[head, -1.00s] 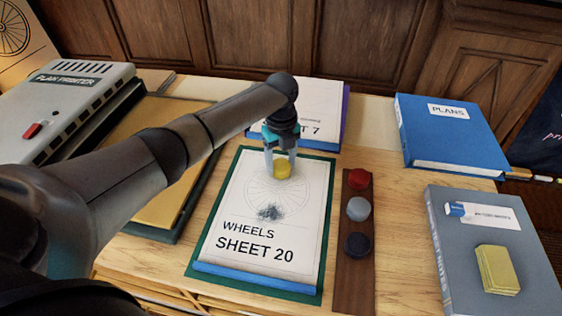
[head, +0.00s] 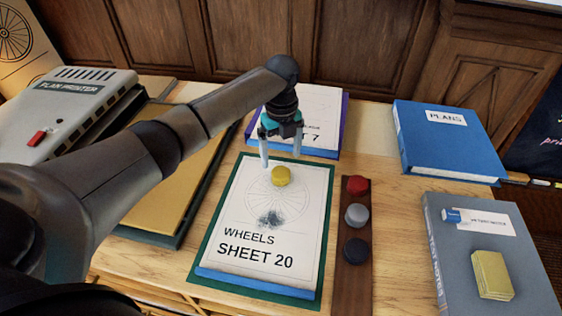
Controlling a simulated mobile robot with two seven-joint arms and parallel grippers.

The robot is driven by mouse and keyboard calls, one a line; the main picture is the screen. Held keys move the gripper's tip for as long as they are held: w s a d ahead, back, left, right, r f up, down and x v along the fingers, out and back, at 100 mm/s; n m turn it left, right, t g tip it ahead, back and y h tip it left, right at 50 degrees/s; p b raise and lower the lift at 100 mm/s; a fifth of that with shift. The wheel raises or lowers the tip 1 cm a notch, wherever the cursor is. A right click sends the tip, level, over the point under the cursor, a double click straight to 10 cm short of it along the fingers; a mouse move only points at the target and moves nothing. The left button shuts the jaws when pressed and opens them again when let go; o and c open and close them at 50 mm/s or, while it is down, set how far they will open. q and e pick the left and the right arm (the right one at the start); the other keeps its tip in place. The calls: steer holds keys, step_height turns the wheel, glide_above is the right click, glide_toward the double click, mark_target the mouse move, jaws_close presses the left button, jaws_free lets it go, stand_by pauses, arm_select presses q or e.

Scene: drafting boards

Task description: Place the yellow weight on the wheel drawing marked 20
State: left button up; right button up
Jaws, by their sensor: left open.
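The yellow weight (head: 281,176) rests on the upper part of the wheel drawing on the sheet labelled "WHEELS SHEET 20" (head: 251,236). A dark grey smudge lies on the lower part of the drawn wheel. My left gripper (head: 281,158) is open and empty, just above and behind the weight, with its fingers spread and apart from it. My right gripper is not in view.
A dark wooden strip (head: 353,285) right of the sheet holds a red weight (head: 357,186), a grey weight (head: 357,215) and a dark weight (head: 356,251). A sheet ending in 7 (head: 322,105) lies behind. A blue PLANS binder (head: 447,140) and grey book (head: 447,270) are at right; the plan printer (head: 75,112) is left.

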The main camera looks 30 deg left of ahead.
mark_target(281, 172)
arm_select(q)
step_height(281, 172, up, 6)
steer(key=p, duration=0.1)
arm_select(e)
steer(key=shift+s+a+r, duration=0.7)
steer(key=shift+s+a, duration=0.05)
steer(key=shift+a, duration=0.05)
arm_select(q)
steer(key=shift+r, duration=0.1)
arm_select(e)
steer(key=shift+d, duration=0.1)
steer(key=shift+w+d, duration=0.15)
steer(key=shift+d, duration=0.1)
